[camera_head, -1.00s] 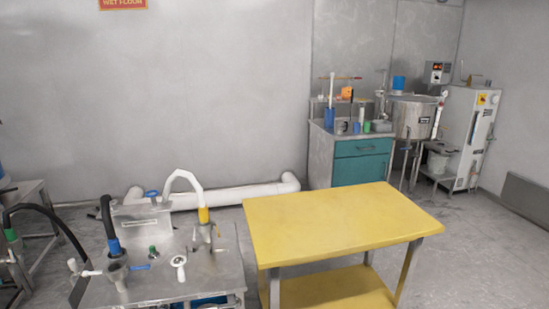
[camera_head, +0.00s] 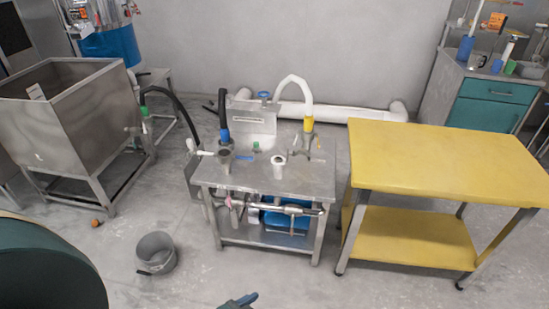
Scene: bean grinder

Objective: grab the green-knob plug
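A small green knob (camera_head: 256,146) shows on top of the steel machine table (camera_head: 300,184), near its middle. It is most likely the green-knob plug, but its body is too small to make out. It stands between a black hose with a blue collar and a white hose with a yellow collar. A white-topped fitting (camera_head: 279,161) stands just in front and to the right of it. Neither of my grippers can be made out, and nothing touches the knob.
A yellow two-level table (camera_head: 430,160) stands close on the right. A large steel bin (camera_head: 75,120) is at the left, with a grey bucket (camera_head: 156,252) on the floor. A dark blue object (camera_head: 240,301), unclear, pokes in at the bottom edge. Floor before the machine is mostly clear.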

